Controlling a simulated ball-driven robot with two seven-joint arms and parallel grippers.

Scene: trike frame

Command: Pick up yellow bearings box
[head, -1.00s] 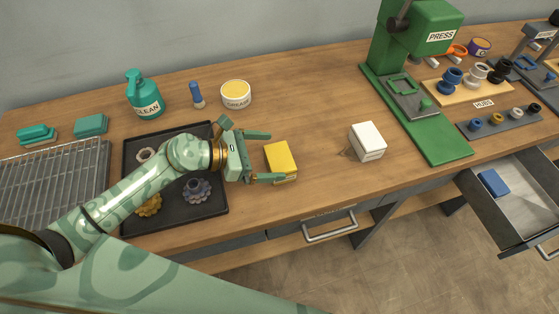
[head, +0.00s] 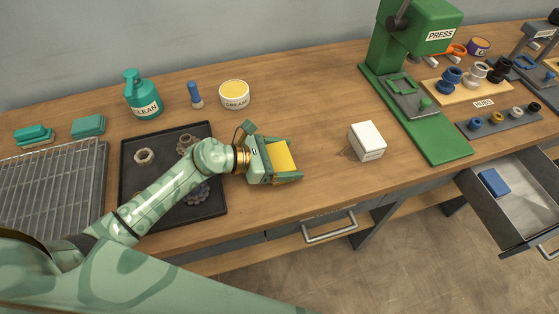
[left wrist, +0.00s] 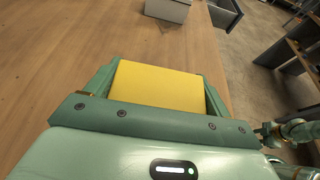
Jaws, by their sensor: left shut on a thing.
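The yellow bearings box (head: 282,157) is on the wooden bench, to the right of the black tray. My left gripper (head: 285,160) is around it with one finger along each side, shut on the box. In the left wrist view the yellow box (left wrist: 158,86) fills the space between the two fingers of the left gripper (left wrist: 160,88). I cannot tell any gap under the box; it looks to be at bench height.
A white box (head: 367,141) stands to the right on the bench, with clear wood between. The black tray (head: 128,190) with gears lies under my left arm. A grease tub (head: 234,95) and clean bottle (head: 142,95) stand behind. The green press (head: 425,125) is further right.

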